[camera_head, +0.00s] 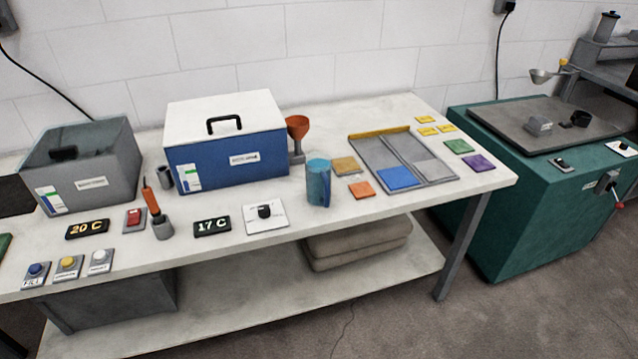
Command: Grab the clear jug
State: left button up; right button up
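A jug-like upright vessel (318,184) stands on the white bench, right of the blue box. It looks blue with a teal upper part; I cannot tell whether it is a clear jug with blue contents. Nothing touches it from the front. No other plainly clear jug shows. Neither of my grippers is in view.
The bench (290,222) also bears a blue box with a white lid (228,150), a grey box (82,168), an orange funnel (298,126) and a divided grey tray (370,153). An orange tile (361,190) lies beside the vessel. A green cabinet (535,205) stands at right.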

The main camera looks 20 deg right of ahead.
aim_at(318, 165)
jog(key=j+z, duration=0.1)
jog(key=z, duration=0.35)
jog(key=i+j+z, duration=0.1)
jog(key=j+z, duration=0.15)
jog(key=i+j+z, duration=0.2)
jog(key=j, duration=0.25)
jog(key=j+z, duration=0.45)
jog(key=j, duration=2.2)
